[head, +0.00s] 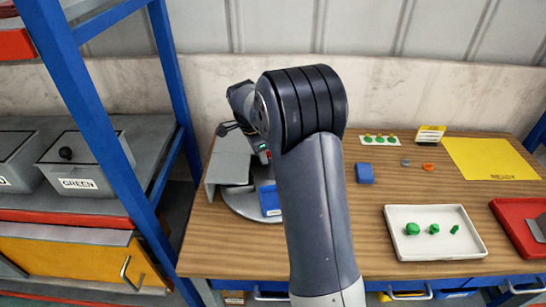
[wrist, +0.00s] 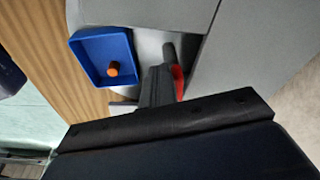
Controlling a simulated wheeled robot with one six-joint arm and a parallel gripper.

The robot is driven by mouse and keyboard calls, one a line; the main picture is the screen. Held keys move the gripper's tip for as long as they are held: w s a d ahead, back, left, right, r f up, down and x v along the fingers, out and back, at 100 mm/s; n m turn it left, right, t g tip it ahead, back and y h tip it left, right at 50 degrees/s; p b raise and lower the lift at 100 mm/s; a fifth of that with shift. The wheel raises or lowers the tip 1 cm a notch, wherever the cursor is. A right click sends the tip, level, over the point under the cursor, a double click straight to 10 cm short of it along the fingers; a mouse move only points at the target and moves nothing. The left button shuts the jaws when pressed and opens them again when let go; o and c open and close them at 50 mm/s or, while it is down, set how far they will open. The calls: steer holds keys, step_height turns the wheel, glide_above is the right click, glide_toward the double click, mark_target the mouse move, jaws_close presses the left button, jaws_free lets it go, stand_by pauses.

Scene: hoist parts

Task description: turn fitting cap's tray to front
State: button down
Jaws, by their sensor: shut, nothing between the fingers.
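A grey round turntable (head: 243,207) with upright grey divider walls (head: 226,167) stands at the left end of the wooden table. A blue tray (head: 270,201) sits on its near right side, partly behind my arm. In the wrist view the blue tray (wrist: 75,48) holds a small orange part (wrist: 114,69); I cannot tell whether this is the fitting cap. My gripper (wrist: 166,70) is shut and empty, close beside a grey divider (wrist: 190,15) and to the right of the blue tray. Something red (wrist: 179,82) shows beside its fingers. The turntable's far side is hidden.
A white tray (head: 398,245) with green parts, a small blue box (head: 364,173), a yellow mat (head: 490,160) and a red tray (head: 510,213) lie to the right. A blue-framed shelf (head: 105,115) with grey bins stands at left. The table's middle is mostly clear.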

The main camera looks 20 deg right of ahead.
steer(key=shift+s+a+m, duration=0.2)
steer(key=shift+m, duration=0.4)
step_height(320, 180, up, 6)
steer(key=p, duration=0.4)
